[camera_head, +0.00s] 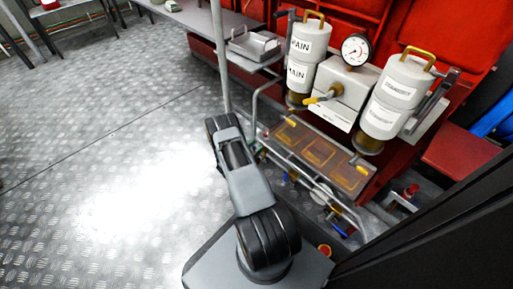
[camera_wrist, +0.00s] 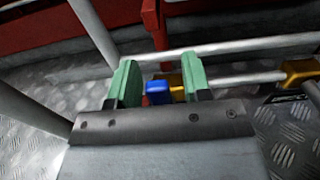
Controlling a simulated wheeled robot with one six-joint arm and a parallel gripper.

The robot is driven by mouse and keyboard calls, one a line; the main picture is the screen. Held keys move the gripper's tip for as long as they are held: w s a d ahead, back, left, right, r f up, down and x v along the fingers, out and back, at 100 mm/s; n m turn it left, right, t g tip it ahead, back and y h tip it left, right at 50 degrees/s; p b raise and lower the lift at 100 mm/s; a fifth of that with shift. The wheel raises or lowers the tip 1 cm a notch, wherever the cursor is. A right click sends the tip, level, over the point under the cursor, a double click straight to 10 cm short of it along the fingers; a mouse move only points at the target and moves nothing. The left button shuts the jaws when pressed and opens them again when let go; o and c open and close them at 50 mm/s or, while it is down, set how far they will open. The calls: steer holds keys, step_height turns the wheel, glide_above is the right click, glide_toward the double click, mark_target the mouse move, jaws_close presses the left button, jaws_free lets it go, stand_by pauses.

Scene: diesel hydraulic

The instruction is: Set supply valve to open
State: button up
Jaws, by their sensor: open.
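In the wrist view my gripper (camera_wrist: 160,80) is open, with its two green fingers spread apart. A blue valve handle (camera_wrist: 157,92) shows in the gap between the fingers, nearer the left one, with clear space on both sides. A brass valve body (camera_wrist: 177,83) sits just right of the handle, partly hidden by the right finger. I cannot read a label naming it the supply valve. In the head view my gripper is hidden behind my arm. Small blue handles (camera_head: 340,231) show low on the pipework there.
A metal rail (camera_wrist: 245,42) crosses behind the fingers, and an upright post (camera_wrist: 95,30) stands at left. In the head view, filter canisters (camera_head: 310,42), a gauge (camera_head: 355,50) and a tray (camera_head: 318,152) sit above the pipes. Open floor (camera_head: 100,150) lies left.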

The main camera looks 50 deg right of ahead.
steer(key=shift+d, duration=0.1)
jaws_close()
stand_by(0.4)
